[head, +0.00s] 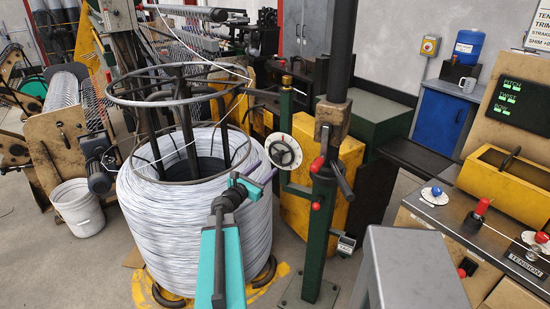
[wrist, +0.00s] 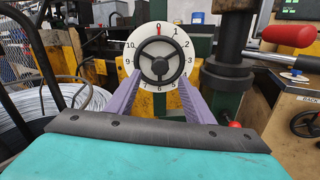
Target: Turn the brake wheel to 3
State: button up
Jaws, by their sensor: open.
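The brake wheel (head: 283,152) is a small dark three-spoked handwheel in front of a round white numbered dial, at the green post beside the wire coil. In the wrist view the brake wheel (wrist: 160,59) is near the top middle, face on. The white dial (wrist: 133,48) has 0 at the top with a red mark by it, and 3 on the right side. My gripper (head: 262,171) is open and points at the wheel from the near left. Its purple fingers (wrist: 158,88) reach to either lower side of the dial. I cannot tell whether they touch the wheel.
A large wire coil (head: 190,235) under a dark ring stands left of my gripper. A dark column with a red-ended lever (head: 317,164) stands close on the right. A yellow cabinet (head: 335,160) is behind. A control bench (head: 450,215) is at the right.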

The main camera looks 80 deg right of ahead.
aim_at(276, 160)
jog(key=shift+p+x, duration=1.3)
jog(key=shift+x, duration=2.65)
jog(key=shift+c, duration=0.2)
jog(key=c, duration=1)
jog(key=shift+d+r, duration=0.1)
jog(key=shift+d, duration=0.15)
jog(key=shift+a+f, duration=0.1)
jog(key=shift+f, duration=0.2)
jog(key=shift+a+b, duration=0.2)
jog(key=shift+b, duration=0.6)
